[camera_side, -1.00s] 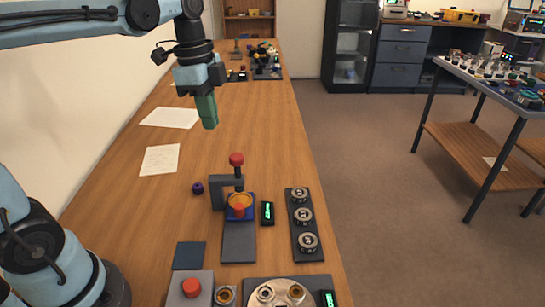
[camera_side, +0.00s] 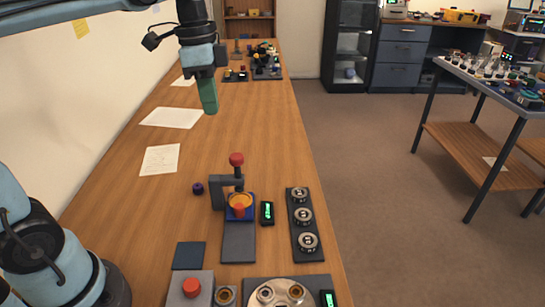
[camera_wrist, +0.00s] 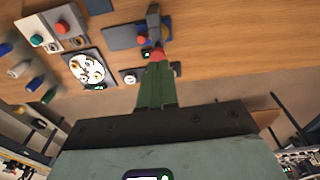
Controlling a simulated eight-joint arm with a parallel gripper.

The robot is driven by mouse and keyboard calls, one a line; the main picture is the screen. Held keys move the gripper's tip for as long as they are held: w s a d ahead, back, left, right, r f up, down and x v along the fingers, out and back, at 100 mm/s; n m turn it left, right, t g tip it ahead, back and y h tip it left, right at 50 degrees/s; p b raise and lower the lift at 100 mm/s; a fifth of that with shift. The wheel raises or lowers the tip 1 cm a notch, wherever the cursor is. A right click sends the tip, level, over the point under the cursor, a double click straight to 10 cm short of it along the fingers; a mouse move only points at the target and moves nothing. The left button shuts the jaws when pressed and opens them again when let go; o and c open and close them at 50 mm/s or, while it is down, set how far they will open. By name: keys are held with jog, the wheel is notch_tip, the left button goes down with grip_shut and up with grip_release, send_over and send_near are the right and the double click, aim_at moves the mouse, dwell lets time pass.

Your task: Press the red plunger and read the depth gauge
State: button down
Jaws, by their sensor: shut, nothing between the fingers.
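The red plunger (camera_side: 236,159) is a round red knob on top of a small dark press stand (camera_side: 219,192). The press has a blue base with an orange ring and a second red piece (camera_side: 239,209) below. A small black gauge with a lit green display (camera_side: 267,213) lies right of the press; its digits are too small to read. My gripper (camera_side: 211,112) has green fingers, shut and empty, well above the bench and apart from the plunger. In the wrist view the fingertips (camera_wrist: 156,66) partly cover the red knob (camera_wrist: 158,54).
A rail of several round metal parts (camera_side: 302,217) lies right of the gauge. In front are a red button on a grey box (camera_side: 191,288) and a plate with a metal disc (camera_side: 270,283). A purple piece (camera_side: 198,188) and papers (camera_side: 160,159) lie left. The bench between is clear.

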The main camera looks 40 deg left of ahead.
aim_at(236, 155)
jog(key=w+d+r+n, duration=0.2)
jog(key=d+r+n, duration=0.1)
jog(key=n, duration=1.4)
jog(key=shift+d+r+n+g+y, duration=0.3)
jog(key=shift+d+r+n+y, duration=0.1)
jog(key=shift+r, duration=0.5)
jog(key=shift+f, duration=0.1)
notch_tip(236, 155, down, 14)
jog(key=shift+r, duration=0.1)
jog(key=shift+f, duration=2.25)
